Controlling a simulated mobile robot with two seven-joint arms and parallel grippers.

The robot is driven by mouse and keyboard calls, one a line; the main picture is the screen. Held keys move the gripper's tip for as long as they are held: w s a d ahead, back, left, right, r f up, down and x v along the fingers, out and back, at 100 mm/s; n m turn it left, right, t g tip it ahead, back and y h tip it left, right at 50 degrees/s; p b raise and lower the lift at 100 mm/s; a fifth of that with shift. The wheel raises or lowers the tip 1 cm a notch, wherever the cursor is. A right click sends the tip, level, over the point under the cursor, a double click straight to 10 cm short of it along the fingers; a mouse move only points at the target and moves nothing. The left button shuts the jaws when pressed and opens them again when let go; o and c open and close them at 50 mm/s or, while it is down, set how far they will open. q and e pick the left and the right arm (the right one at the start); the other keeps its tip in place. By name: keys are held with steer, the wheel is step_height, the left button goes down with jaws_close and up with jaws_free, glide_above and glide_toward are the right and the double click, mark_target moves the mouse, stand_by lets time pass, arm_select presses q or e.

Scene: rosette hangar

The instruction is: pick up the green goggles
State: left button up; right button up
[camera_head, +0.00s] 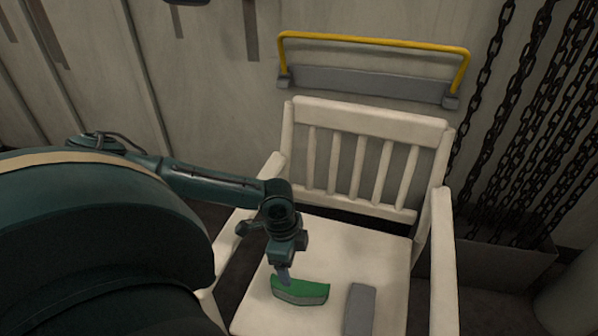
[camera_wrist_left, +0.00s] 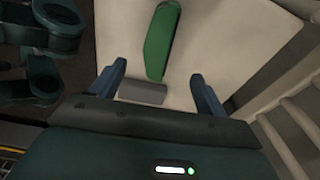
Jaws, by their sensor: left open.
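The green goggles (camera_head: 300,289) lie on the seat of a white chair, near its front left. They look like a curved green piece with a greyish front side. My left gripper (camera_head: 285,279) points down at them from above, and its fingertips overlap their left part in the head view. In the left wrist view my left gripper (camera_wrist_left: 158,70) is open. The goggles (camera_wrist_left: 158,42) stretch away ahead of it, with their near end between the two fingertips in the picture. I cannot tell whether the fingers touch them. My right gripper is not in view.
A flat grey block (camera_head: 359,310) lies on the seat just right of the goggles. The white chair (camera_head: 365,245) has armrests on both sides and a slatted back. A yellow rail (camera_head: 375,42) is on the wall behind. Dark chains (camera_head: 530,120) hang at the right.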

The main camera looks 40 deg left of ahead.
arm_select(q)
steer(key=f+b, duration=0.1)
steer(key=f, duration=0.4)
steer(key=d+f+b, duration=0.1)
steer(key=f, duration=0.2)
steer(key=shift+w+b, duration=0.2)
steer(key=shift+b, duration=0.15)
steer(key=f+b, duration=0.1)
steer(key=d+f+b, duration=0.1)
steer(key=f, duration=0.1)
steer(key=shift+w+f, duration=0.2)
steer(key=shift+f, duration=0.65)
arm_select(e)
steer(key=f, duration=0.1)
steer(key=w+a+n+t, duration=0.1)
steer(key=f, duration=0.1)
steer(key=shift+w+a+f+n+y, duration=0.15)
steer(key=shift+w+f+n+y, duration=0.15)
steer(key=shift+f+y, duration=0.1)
arm_select(q)
steer(key=shift+c, duration=0.2)
steer(key=c, duration=1)
